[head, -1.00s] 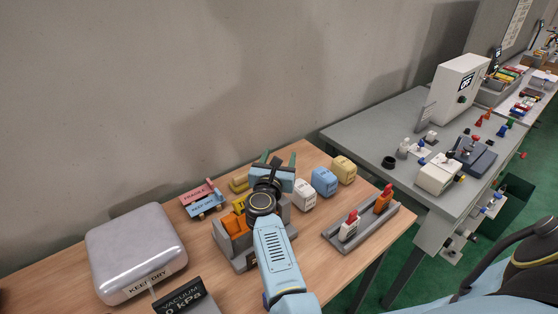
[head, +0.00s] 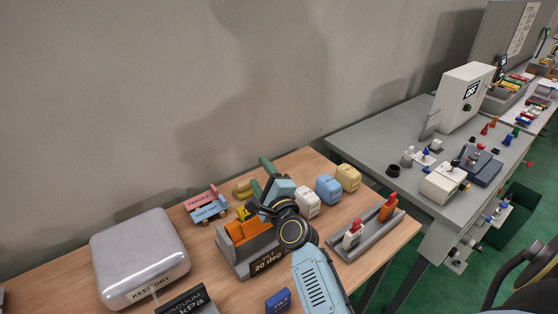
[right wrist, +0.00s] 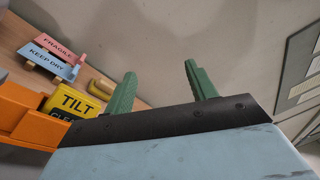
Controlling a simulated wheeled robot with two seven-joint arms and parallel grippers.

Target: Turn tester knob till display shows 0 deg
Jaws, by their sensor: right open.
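The tester (head: 232,262) is a grey unit on the wooden table, holding an orange block (head: 247,230). Its dark front display (head: 268,262) shows a tilted reading in deg that looks like 20 or 30. I cannot make out the knob; my right arm covers the tester's right side. My right gripper (head: 262,178) is open and empty above and behind the tester. In the right wrist view its two green fingers (right wrist: 160,75) stand apart with nothing between them. A yellow TILT sign (right wrist: 75,103) and the orange block show to their left. My left gripper is not in view.
A silver KEEP DRY case (head: 140,255) and a VACUUM display (head: 185,302) stand at left. FRAGILE and KEEP DRY labels (head: 205,207) lie behind the tester. White, blue and yellow blocks (head: 328,188) and a grey tray (head: 345,254) are at right.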

